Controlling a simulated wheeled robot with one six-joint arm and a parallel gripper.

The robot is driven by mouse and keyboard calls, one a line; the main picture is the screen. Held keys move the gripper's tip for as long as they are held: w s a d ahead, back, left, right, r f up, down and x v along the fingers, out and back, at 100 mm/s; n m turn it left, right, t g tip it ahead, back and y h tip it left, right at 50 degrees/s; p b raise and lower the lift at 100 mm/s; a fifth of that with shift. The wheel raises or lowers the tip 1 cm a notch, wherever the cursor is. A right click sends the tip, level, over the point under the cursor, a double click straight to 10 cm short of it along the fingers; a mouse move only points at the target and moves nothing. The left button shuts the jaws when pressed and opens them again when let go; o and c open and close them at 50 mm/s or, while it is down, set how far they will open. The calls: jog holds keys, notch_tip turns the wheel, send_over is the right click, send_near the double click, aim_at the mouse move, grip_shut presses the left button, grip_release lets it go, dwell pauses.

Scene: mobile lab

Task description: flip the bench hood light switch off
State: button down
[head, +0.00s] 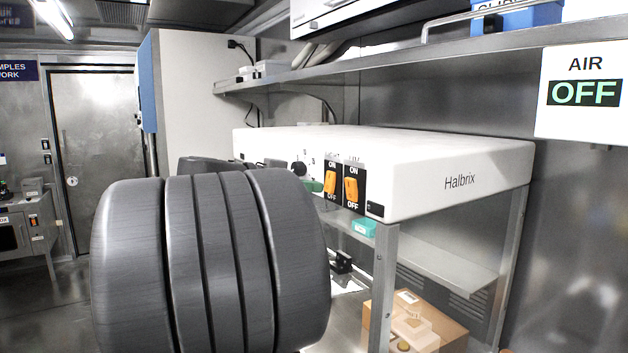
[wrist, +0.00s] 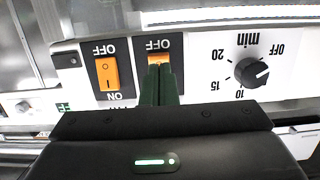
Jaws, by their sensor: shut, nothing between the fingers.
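The bench hood (head: 470,160) is a white box marked Halbrix, with two orange rocker switches on its front panel. The left switch (head: 330,182) has a partly readable label that seems to say LIGHT; the right switch (head: 351,190) is labelled UV. The wrist view is upside down: the light switch (wrist: 157,58) is in the middle, mostly hidden behind my fingers, and the UV switch (wrist: 107,73) is to its left. My gripper (wrist: 160,70) is shut and empty, its green fingertips in front of the light switch. I cannot tell whether they touch or the rocker's position.
A black timer dial (wrist: 251,72) marked in minutes sits beside the light switch. A steel shelf (head: 400,52) runs above the hood. A teal box (head: 364,227) stands under it, and cardboard boxes (head: 440,318) lie lower. An AIR OFF sign (head: 583,92) hangs at right.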

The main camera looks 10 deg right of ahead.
jog(key=shift+w+d+f, duration=0.15)
jog(key=shift+w+d, duration=0.05)
jog(key=shift+d, duration=0.4)
jog(key=shift+f, duration=0.15)
jog(key=b, duration=0.2)
jog(key=shift+d+f+h+b, duration=0.15)
jog(key=shift+f+h+b, duration=0.15)
jog(key=shift+b, duration=0.05)
jog(key=shift+w+b, duration=0.1)
jog(key=shift+b, duration=1)
jog(key=shift+f+h+b, duration=0.1)
jog(key=shift+h+b, duration=0.2)
jog(key=shift+b, duration=0.2)
jog(key=shift+r+p, duration=0.35)
jog(key=b+v, duration=0.3)
jog(key=v, duration=1.1)
jog(key=shift+d+f, duration=0.1)
jog(key=shift+d, duration=0.05)
